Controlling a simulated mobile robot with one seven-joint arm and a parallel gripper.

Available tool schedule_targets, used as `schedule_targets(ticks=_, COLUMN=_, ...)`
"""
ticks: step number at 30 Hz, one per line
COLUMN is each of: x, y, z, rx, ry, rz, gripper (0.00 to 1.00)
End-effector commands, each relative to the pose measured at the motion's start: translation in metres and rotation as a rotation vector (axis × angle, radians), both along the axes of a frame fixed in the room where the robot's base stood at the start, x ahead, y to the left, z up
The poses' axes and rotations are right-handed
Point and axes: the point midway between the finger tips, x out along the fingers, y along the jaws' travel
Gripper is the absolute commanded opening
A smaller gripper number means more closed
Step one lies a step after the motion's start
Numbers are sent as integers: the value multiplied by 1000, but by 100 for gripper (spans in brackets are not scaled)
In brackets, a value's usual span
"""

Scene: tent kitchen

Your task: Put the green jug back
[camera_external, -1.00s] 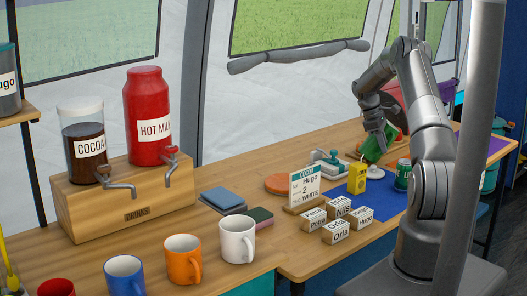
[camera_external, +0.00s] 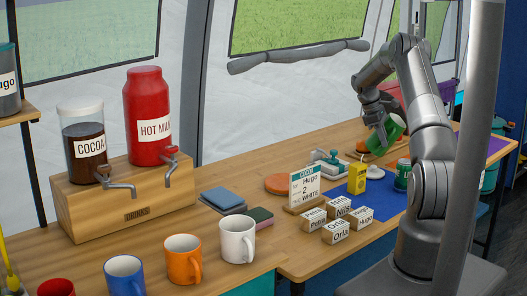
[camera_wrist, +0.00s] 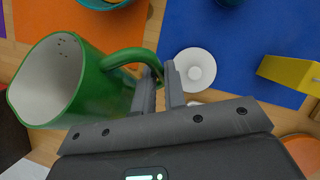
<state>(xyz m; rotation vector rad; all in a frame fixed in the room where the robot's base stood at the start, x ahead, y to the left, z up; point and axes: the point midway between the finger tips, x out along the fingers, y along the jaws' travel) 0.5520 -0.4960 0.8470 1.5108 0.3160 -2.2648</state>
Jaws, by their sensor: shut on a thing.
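The green jug (camera_external: 384,137) hangs tilted in my gripper (camera_external: 378,117) above the right part of the table. In the wrist view the jug (camera_wrist: 110,85) lies to the left, its open mouth facing left, with a few dark specks on its pale inside. My gripper (camera_wrist: 162,88) is shut on the jug's green handle. The jug is clear of the tabletop in the outside view. A small white round dish (camera_wrist: 195,70) lies below, just right of the fingers in the wrist view.
Labelled blocks (camera_external: 335,231), a sign card (camera_external: 305,186) and an orange disc (camera_external: 279,183) stand further left. Mugs and drink dispensers fill the left end.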

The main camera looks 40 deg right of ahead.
Motion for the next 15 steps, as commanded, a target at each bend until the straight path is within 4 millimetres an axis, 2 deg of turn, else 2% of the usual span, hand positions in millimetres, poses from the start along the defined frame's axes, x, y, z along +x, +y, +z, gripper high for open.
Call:
schedule_targets(ticks=1, x=0, y=0, z=14, rx=-7, ry=0, rz=-1, gripper=0)
schedule_targets(ticks=6, x=0, y=0, z=53, rx=-19, ry=12, rz=-1, gripper=0)
schedule_targets(ticks=15, x=0, y=0, z=105, rx=-35, ry=29, rz=-1, gripper=0)
